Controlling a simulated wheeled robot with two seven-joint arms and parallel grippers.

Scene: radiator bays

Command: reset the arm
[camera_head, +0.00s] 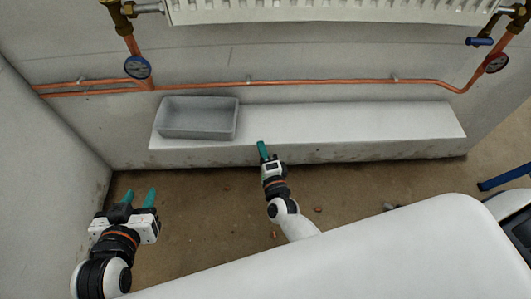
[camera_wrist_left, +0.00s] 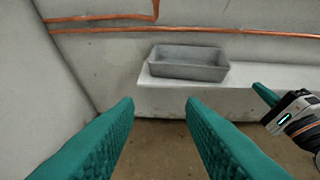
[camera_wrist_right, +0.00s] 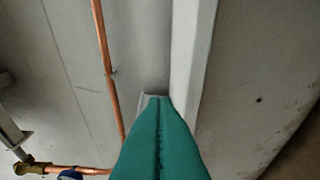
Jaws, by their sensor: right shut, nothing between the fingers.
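My left gripper (camera_head: 140,198) is at the lower left in the head view, with its two teal fingers apart and nothing between them. The fingers also show apart in the left wrist view (camera_wrist_left: 160,105). My right gripper (camera_head: 262,147) is in front of the white ledge, right of the grey tray, with its teal fingers together. In the right wrist view the closed fingers (camera_wrist_right: 159,105) point along the ledge. It also shows at the right edge of the left wrist view (camera_wrist_left: 268,96). Both grippers are empty.
An empty grey tray (camera_head: 198,132) sits on the left end of the white ledge (camera_head: 350,127). Copper pipes (camera_head: 300,82) with gauges (camera_head: 138,67) run along the wall above. A radiator (camera_head: 330,10) hangs at the top. The brown floor (camera_head: 205,225) has small debris.

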